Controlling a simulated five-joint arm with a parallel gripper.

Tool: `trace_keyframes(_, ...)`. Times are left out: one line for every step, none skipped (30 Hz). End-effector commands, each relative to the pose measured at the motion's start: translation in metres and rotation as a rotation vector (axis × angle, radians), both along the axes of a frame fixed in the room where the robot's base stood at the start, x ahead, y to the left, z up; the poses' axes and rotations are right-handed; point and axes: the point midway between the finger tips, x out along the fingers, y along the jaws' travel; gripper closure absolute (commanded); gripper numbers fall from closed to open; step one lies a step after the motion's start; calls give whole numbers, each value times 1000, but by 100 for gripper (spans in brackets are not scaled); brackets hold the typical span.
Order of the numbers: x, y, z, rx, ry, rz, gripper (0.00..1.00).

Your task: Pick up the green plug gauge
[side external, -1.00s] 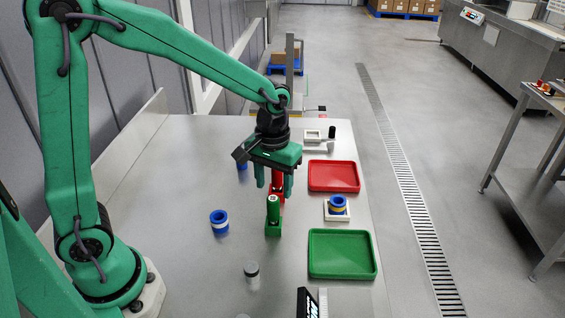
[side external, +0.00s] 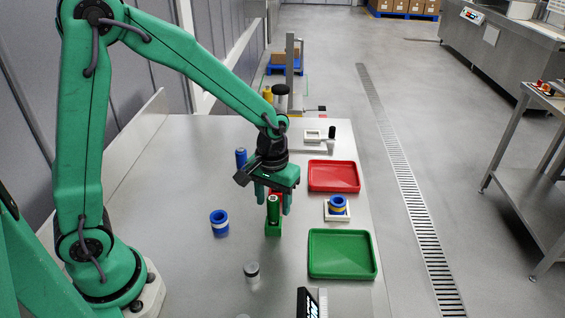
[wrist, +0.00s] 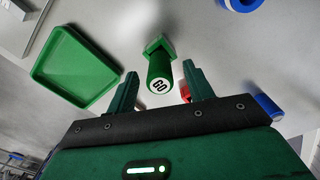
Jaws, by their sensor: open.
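The green plug gauge (side external: 273,210) stands upright in a green block (side external: 273,230) on the steel table. In the wrist view its round end face marked GO (wrist: 160,86) points at the camera, and the green block (wrist: 158,46) shows beyond it. My gripper (side external: 273,204) is open, at the upper part of the gauge. In the wrist view the gauge appears between the two separated fingers of my gripper (wrist: 161,80). A gap shows on each side, so I see no contact.
A red piece (wrist: 185,92) is close behind the right finger, mostly hidden. A green tray (side external: 342,254) and a red tray (side external: 334,176) lie to the right. A blue cylinder (side external: 241,158) stands farther back.

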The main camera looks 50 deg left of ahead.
Motion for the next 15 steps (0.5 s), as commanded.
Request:
trace_keyframes(-1,0,-7,1,4,0,48)
trace_keyframes(-1,0,-11,1,3,0,48)
trace_keyframes(-1,0,-14,1,3,0,48)
trace_keyframes(-1,0,-17,0,2,0,48)
trace_keyframes(-1,0,-20,0,2,0,48)
trace_keyframes(-1,0,-22,0,3,0,48)
trace_keyframes(-1,0,-24,0,2,0,48)
trace_keyframes(-1,0,-25,0,2,0,48)
trace_keyframes(-1,0,-26,0,1,0,48)
trace_keyframes(0,0,-26,0,0,0,48)
trace_keyframes(0,0,-26,0,0,0,48)
trace_keyframes(0,0,-26,0,0,0,48)
trace_keyframes(0,0,-26,0,0,0,48)
trace_keyframes(0,0,-26,0,0,0,48)
trace_keyframes(0,0,-26,0,0,0,48)
